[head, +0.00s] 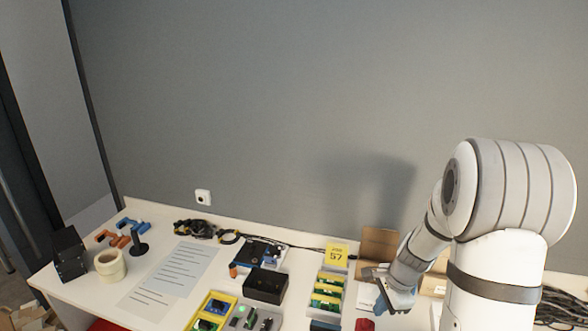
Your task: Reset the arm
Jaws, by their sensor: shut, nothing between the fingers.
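My arm, white with grey bands, rises at the right of the head view and bends down toward the table. My gripper (381,292) is at its lower end, low over the right part of the white table (75,287). It is shut with nothing held. It is near a brown cardboard piece (379,243) and to the right of a tray of green boards (328,290). My arm hides part of the table and the things behind it.
A yellow card marked 57 (337,255) stands left of the gripper. A black box (265,286), a tape roll (110,264), paper sheets (182,268) and cables (195,228) lie further left. A red object (365,324) is just below the gripper. The grey wall is behind; the air above is clear.

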